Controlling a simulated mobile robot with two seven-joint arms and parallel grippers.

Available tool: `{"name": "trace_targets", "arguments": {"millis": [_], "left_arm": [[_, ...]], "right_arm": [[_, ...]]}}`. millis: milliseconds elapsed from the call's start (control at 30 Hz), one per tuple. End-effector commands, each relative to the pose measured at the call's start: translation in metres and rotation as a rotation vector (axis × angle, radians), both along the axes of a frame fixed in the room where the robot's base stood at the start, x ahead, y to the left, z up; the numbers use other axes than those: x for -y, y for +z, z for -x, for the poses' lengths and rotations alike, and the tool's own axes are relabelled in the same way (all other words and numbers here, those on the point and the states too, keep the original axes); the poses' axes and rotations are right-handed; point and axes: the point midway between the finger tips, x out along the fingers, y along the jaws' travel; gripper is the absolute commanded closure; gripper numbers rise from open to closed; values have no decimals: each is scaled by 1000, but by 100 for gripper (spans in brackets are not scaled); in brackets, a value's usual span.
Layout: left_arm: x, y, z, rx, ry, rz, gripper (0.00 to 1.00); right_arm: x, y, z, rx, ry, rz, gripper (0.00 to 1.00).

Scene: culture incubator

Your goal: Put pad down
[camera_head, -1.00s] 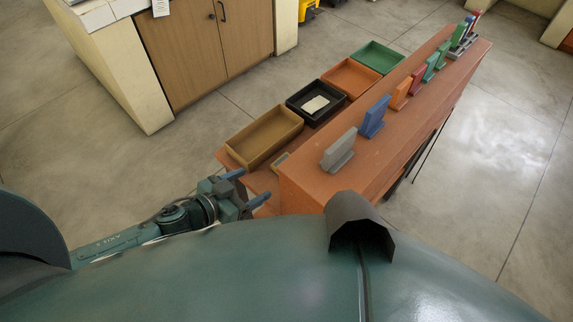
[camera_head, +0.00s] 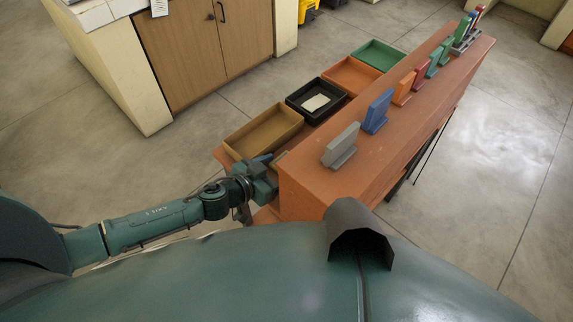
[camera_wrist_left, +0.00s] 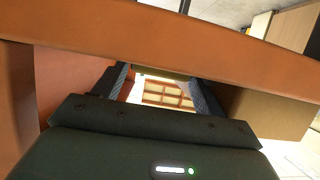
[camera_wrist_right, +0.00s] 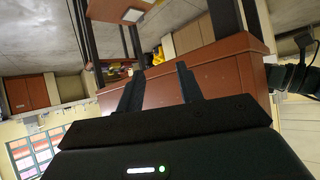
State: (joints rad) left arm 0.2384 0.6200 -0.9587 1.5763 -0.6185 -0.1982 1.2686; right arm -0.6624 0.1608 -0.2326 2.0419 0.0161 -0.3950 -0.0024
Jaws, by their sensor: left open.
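A small pale flat piece, perhaps the pad, lies in the black tray (camera_head: 316,103); the black tray's rim (camera_head: 300,117) surrounds it. My left gripper (camera_head: 262,160) is at the near end of the brown tray (camera_head: 262,132), beside the orange bench. In the left wrist view its fingers (camera_wrist_left: 160,88) are apart under an orange board. A pale panel with a reddish grid (camera_wrist_left: 166,94) shows between them; I cannot tell what it is or whether it is touched. My right gripper (camera_wrist_right: 160,88) is open in its wrist view, with nothing seen held; the head view does not show it.
The orange bench (camera_head: 375,160) carries a row of upright stands: grey (camera_head: 341,147), blue (camera_head: 378,112), orange (camera_head: 404,87) and others. An orange tray (camera_head: 350,76) and a green tray (camera_head: 377,54) stand beyond the black one. A wooden cabinet (camera_head: 205,60) is at left, with open floor between.

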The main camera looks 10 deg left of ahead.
Motion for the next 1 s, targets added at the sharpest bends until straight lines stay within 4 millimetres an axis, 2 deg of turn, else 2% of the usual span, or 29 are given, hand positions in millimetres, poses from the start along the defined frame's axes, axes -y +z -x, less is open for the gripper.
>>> {"name": "trace_targets", "arguments": {"millis": [67,533,767,867,1000], "left_arm": [[0,0,0,0,0,0,29],[0,1,0,1,0,1,66],[-1,6,0,2,0,0,66],[-1,21,-1,5,0,0,66],[-1,51,-1,5,-2,1,66]], "right_arm": [[0,0,1,-1,1,1,64],[0,-3,3,-11,-1,-1,64],[-1,-1,3,-12,-4,-2,64],[1,3,3,-16,-7,0,64],[5,4,5,-33,-20,7,64]]}}
